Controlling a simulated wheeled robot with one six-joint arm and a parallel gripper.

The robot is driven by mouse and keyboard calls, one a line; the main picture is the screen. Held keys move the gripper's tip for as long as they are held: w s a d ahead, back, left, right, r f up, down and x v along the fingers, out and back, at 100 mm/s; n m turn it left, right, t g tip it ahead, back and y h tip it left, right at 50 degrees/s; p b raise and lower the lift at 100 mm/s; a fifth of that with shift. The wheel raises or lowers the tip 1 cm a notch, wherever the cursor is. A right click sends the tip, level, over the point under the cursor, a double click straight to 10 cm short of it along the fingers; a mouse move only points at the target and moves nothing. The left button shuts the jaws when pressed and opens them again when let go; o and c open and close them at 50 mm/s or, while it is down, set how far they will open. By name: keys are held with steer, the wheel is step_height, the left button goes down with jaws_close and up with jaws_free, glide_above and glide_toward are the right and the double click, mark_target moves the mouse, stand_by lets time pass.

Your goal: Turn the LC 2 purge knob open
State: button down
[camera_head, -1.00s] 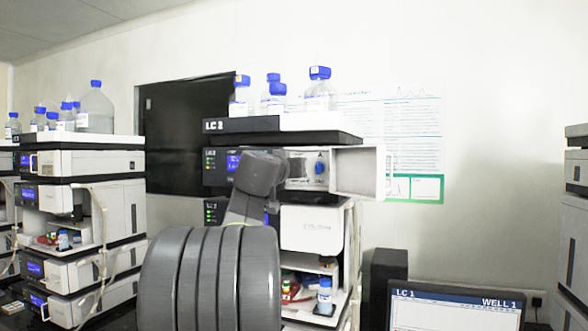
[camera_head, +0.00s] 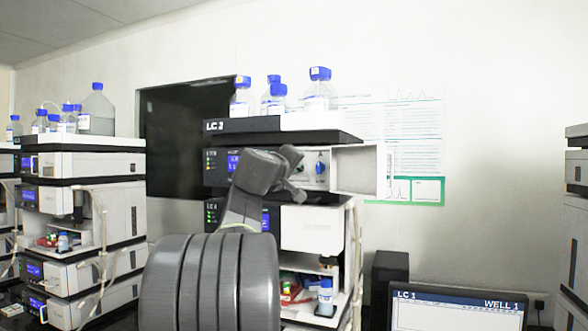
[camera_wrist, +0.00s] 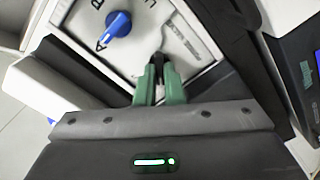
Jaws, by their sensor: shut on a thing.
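The LC 2 stack (camera_head: 262,125) stands in the middle of the head view. Its upper module has an open front with a pale panel; a blue knob (camera_head: 320,168) is on it, also seen in the wrist view (camera_wrist: 118,24) beside the letters A, B and L. My gripper (camera_wrist: 158,66) has green fingers with dark tips, closed at the panel, apart from the blue knob. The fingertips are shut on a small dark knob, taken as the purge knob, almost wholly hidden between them. In the head view my gripper (camera_head: 303,169) is partly hidden by my wrist.
An open white door (camera_head: 356,170) stands right of the panel. Bottles with blue caps (camera_head: 320,92) stand on top of the stack. Another stack (camera_head: 92,165) is at the left, and a monitor (camera_head: 457,312) is at the lower right.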

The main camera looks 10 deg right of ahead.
steer(key=shift+f+n+p, duration=0.15)
steer(key=shift+n+p, duration=0.45)
steer(key=shift+n, duration=3.5)
steer(key=c, duration=1.5)
jaws_free()
steer(key=shift+c, duration=0.2)
steer(key=b+v, duration=0.4)
steer(key=v, duration=0.9)
steer(key=shift+s+a, duration=0.3)
